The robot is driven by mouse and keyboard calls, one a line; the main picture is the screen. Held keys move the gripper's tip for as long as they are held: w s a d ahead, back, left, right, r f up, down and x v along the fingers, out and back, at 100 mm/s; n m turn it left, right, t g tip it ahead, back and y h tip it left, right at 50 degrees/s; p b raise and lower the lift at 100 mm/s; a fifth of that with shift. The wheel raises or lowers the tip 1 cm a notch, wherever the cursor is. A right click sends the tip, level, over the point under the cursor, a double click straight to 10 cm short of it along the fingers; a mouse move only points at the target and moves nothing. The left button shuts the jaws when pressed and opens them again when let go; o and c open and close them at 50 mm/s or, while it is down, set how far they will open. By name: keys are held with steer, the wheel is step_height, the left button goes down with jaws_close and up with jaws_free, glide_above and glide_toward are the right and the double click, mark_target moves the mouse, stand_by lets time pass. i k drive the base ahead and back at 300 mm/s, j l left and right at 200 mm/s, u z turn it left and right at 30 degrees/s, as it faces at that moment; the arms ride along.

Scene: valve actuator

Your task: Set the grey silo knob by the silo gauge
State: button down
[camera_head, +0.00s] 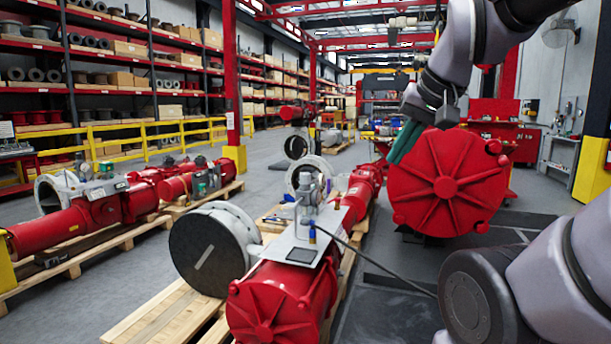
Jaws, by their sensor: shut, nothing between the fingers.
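My gripper (398,155) is at the upper right, with its dark green fingers pointing down and left. It is shut and empty, in front of or beside the big red ribbed housing; the exact gap is unclear. A pale metal plate (277,262) lies on top of the near red actuator, below and left of my gripper. On it are a small blue and yellow fitting (312,233), a thin upright post and a dark flat rectangle (302,256). I cannot make out which small part is the grey silo knob or the silo gauge.
The big red ribbed housing (447,185) stands right of the plate. The near red actuator (283,300) and a large grey flange (211,250) rest on wooden pallets. More red actuators (105,208) lie at left. A black cable runs across the floor. Grey floor is open at left.

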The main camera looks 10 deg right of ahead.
mark_target(304, 177)
steer(key=i+l+u, duration=0.15)
steer(key=i+l, duration=0.2)
steer(key=i+l+u, duration=0.1)
steer(key=i+l, duration=0.2)
steer(key=l, duration=0.15)
steer(key=i+l+u, duration=0.15)
steer(key=l, duration=0.3)
steer(key=i+l, duration=0.2)
steer(key=l, duration=0.15)
steer(key=i+l+u, duration=0.1)
steer(key=l, duration=0.3)
steer(key=i+l, duration=0.3)
steer(key=i+l+u, duration=0.1)
steer(key=l, duration=0.35)
steer(key=i, duration=0.1)
